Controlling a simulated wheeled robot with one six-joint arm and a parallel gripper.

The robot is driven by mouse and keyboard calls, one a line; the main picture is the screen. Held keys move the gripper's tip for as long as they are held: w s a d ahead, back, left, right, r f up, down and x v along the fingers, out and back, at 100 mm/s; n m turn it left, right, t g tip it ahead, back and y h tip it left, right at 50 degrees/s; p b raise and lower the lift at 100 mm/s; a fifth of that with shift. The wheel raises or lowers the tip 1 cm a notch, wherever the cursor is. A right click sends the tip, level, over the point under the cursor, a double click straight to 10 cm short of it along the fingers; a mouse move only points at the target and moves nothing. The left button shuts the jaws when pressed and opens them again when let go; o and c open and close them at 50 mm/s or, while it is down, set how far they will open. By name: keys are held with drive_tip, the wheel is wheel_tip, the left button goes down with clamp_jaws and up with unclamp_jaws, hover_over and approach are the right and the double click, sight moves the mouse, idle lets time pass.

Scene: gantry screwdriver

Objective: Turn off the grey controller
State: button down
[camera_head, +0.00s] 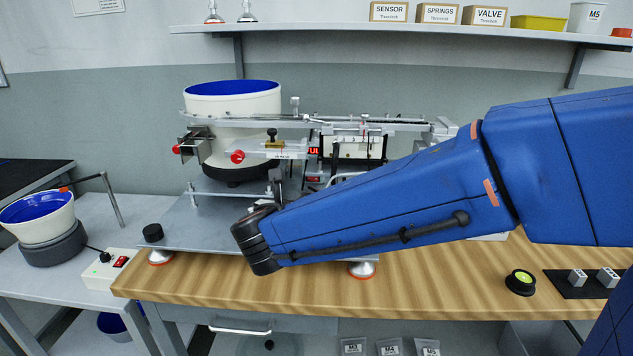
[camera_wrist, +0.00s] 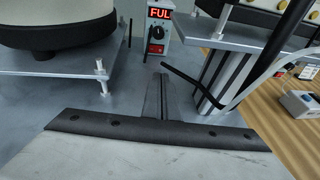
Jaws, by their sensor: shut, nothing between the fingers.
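The grey controller (camera_wrist: 157,48) stands upright at the top centre of the wrist view, with a lit red display reading "FUL", a red switch and a black knob. In the head view only parts of the controller (camera_head: 314,152) show, behind the rails and my arm. My gripper (camera_wrist: 162,78) is shut and empty. Its fingers point toward the controller in the wrist view, with the tips appearing just below it; I cannot tell the exact gap. In the head view my arm's wrist hides most of the gripper.
A white bowl feeder (camera_head: 233,105) with a blue inside stands left of the controller on a metal plate (camera_head: 205,235). A rail assembly (camera_head: 350,125) runs above and to the right. A black rod (camera_wrist: 192,85) and cable lie close right of my fingers. A white switch box (camera_head: 100,270) sits at left.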

approach(318, 182)
drive_tip(key=x, duration=0.5)
drive_tip(key=shift+a+f, duration=0.1)
drive_tip(key=shift+f, duration=0.15)
drive_tip(key=shift+w, duration=0.5)
drive_tip(key=shift+w+d, duration=0.15)
drive_tip(key=shift+d, duration=0.05)
drive_tip(key=f+v, duration=0.1)
drive_tip(key=v, duration=0.3)
drive_tip(key=f+v, duration=0.1)
drive_tip(key=v, duration=0.4)
drive_tip(key=s+f+v, duration=0.1)
drive_tip(key=v, duration=0.3)
drive_tip(key=shift+s+a+r, duration=0.1)
drive_tip(key=shift+s+a, duration=0.1)
drive_tip(key=shift+a, duration=0.05)
drive_tip(key=shift+s, duration=0.55)
